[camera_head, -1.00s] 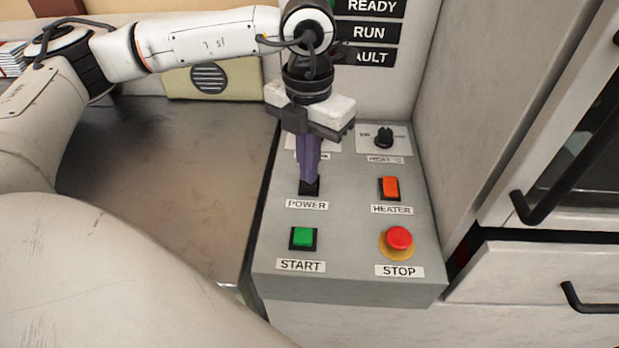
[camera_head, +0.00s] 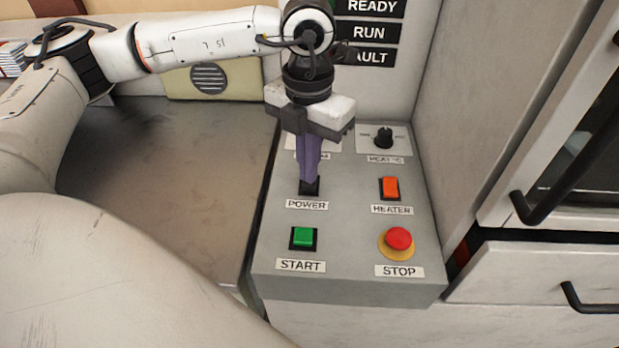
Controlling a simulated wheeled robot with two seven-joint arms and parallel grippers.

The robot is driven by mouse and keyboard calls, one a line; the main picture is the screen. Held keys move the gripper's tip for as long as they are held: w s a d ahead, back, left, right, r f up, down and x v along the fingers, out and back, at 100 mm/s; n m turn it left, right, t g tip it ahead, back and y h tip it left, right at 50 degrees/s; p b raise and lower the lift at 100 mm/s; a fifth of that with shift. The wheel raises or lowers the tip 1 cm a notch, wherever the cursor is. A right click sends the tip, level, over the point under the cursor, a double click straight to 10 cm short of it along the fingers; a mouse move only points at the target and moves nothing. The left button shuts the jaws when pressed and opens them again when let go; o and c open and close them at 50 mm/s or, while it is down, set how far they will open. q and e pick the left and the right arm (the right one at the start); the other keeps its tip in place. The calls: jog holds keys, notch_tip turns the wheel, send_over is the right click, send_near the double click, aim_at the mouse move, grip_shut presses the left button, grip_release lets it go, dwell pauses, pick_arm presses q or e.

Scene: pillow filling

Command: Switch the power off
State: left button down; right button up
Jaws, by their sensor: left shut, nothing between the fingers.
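The power switch (camera_head: 310,189) sits above the POWER label on the grey control panel (camera_head: 348,225). Only its black lower part shows; my fingers hide the rest, so I cannot tell its position. My left gripper (camera_head: 308,181) is shut with nothing between its fingers. It points down, with its fingertips at the power switch, seemingly touching it. My right gripper is not in view.
The orange heater switch (camera_head: 390,188) is right of the power switch. The green start button (camera_head: 303,237) and red stop button (camera_head: 399,239) are nearer the front. A dark knob (camera_head: 384,138) is behind. A bare metal table (camera_head: 160,180) lies left.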

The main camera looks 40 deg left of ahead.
pick_arm(q)
jog(key=shift+f+b, duration=0.7)
jog(key=shift+f, duration=0.1)
dwell(0.6)
notch_tip(320, 180, up, 7)
jog(key=p, duration=0.4)
dwell(0.5)
jog(key=shift+s, duration=0.1)
dwell(0.4)
